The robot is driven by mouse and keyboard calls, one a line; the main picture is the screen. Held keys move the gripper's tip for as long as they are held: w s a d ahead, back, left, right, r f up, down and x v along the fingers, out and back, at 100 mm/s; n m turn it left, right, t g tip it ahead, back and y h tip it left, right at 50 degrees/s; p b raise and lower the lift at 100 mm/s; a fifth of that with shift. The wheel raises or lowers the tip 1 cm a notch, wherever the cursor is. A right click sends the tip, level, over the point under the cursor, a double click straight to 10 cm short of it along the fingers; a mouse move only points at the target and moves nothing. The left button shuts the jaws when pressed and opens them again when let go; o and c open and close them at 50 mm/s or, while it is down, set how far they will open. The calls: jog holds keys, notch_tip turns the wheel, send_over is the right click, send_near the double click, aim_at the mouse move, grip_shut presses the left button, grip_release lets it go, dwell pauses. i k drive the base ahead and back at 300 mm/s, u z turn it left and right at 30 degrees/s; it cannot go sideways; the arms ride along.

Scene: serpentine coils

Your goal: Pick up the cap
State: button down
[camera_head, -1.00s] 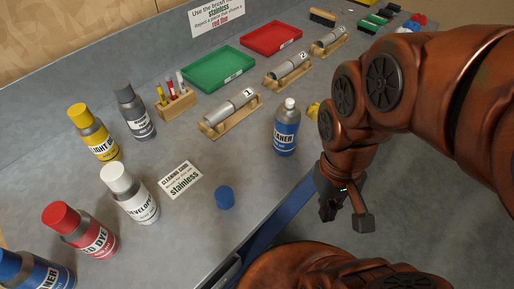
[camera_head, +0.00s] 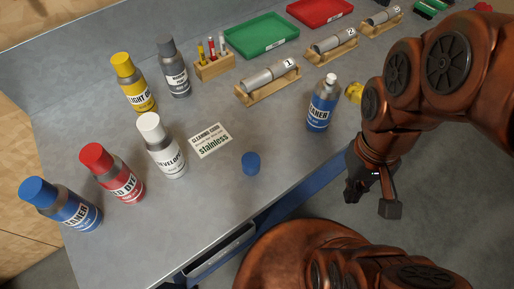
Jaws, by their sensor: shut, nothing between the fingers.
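The blue cap (camera_head: 251,163) sits alone on the grey workbench, near its front edge and to the right of a small sign. A blue cleaner can (camera_head: 321,106) without a cap, its pale nozzle showing, stands upright behind and to the right of the cap. My gripper (camera_head: 357,188) hangs past the bench's front edge, well to the right of the cap and touching nothing. It is shut and empty.
Capped cans in blue (camera_head: 62,206), red (camera_head: 113,175), white (camera_head: 162,148), yellow (camera_head: 133,84) and grey (camera_head: 173,70) stand on the left. Cylinders on wooden cradles (camera_head: 268,92), a pen holder (camera_head: 214,69) and green (camera_head: 262,36) and red trays lie behind. Bench around the cap is clear.

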aim_at(251, 161)
jog(key=u, duration=1.45)
jog(key=k, duration=0.85)
jog(key=u, duration=1)
